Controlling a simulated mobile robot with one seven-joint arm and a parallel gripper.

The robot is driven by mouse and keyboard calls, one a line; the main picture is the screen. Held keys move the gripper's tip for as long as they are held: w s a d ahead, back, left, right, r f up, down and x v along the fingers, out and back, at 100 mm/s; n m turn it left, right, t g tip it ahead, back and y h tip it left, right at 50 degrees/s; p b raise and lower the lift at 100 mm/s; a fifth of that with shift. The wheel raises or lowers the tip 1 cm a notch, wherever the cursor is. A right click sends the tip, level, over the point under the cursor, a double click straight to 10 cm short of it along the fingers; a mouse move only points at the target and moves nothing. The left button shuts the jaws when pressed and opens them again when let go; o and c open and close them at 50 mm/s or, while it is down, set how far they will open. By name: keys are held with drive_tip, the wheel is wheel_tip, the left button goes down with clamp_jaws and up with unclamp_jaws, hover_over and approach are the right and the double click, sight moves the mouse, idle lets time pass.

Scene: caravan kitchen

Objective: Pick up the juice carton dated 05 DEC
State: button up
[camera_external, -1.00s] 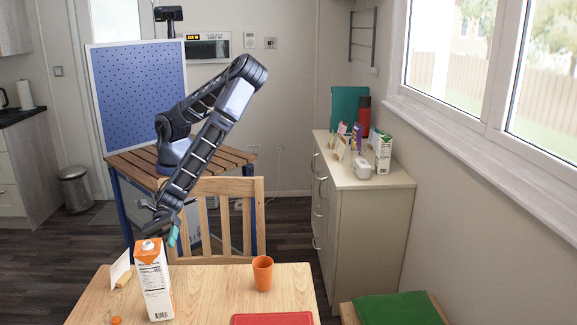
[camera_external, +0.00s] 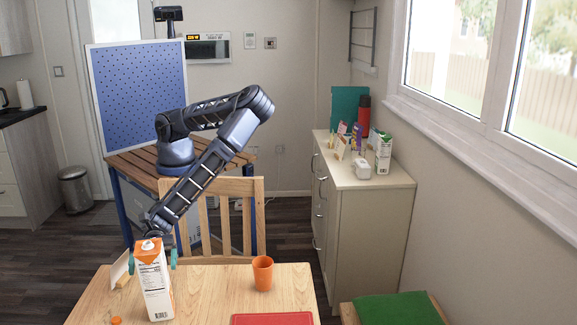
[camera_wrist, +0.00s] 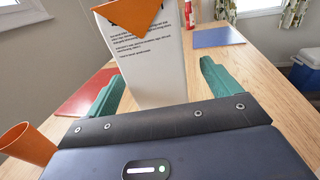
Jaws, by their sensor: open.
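A white juice carton with an orange top (camera_external: 153,280) stands upright on the table in the external view. It also shows in the wrist view (camera_wrist: 147,55), where its white side with small print faces me; I cannot read a date on it. My gripper (camera_external: 158,255) is open behind the carton. In the wrist view its two green fingers (camera_wrist: 160,85) are spread to the left and right of the carton, which stands between or just beyond their tips. A second carton, white and green (camera_external: 383,153), stands on the cabinet at the right; its date is not legible.
An orange cup (camera_external: 262,273) and a red mat (camera_external: 273,319) are on the wooden table (camera_external: 210,290). A small white card (camera_external: 121,268) stands left of the carton. A wooden chair (camera_external: 227,222) stands behind the table. The table between carton and cup is clear.

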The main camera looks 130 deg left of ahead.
sight(153, 280)
drive_tip(key=shift+a+x, duration=0.25)
drive_tip(key=shift+x, duration=2.5)
drive_tip(key=shift+w, duration=0.15)
drive_tip(key=c, duration=1.3)
